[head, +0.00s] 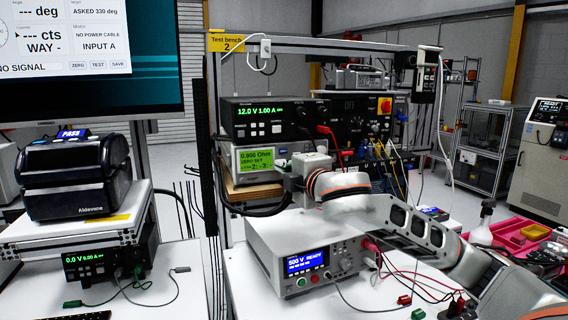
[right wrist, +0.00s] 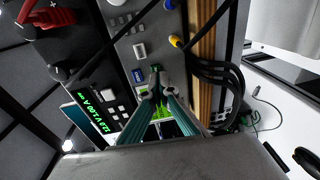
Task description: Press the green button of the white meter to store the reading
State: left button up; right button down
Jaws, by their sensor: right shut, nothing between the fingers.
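The white meter (head: 236,160) with a lit green screen sits on a wooden shelf under the black power supply. Its screen reads about 0.900 Ohm and ZERO SET. My right gripper (head: 291,183) is in front of the meter's right part and hides its buttons in the head view. In the right wrist view, the gripper's two teal fingers (right wrist: 156,74) are shut and empty. Their tips are over the meter's grey panel (right wrist: 128,48), at a small green button (right wrist: 155,67) beside a blue one (right wrist: 138,76). I cannot tell whether they touch it. My left gripper is out of view.
A white tester (head: 262,252) reading 500 V READY stands below my right arm, with its own green button. Red and black leads are near the arm. A black power supply (head: 228,108) is above the meter. A large monitor (head: 85,100) stands left.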

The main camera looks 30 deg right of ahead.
jog(key=shift+s, duration=0.15)
jog(key=shift+s+a+p, duration=0.2)
jog(key=shift+s+p, duration=0.35)
jog(key=shift+s, duration=0.3)
dwell(0.3)
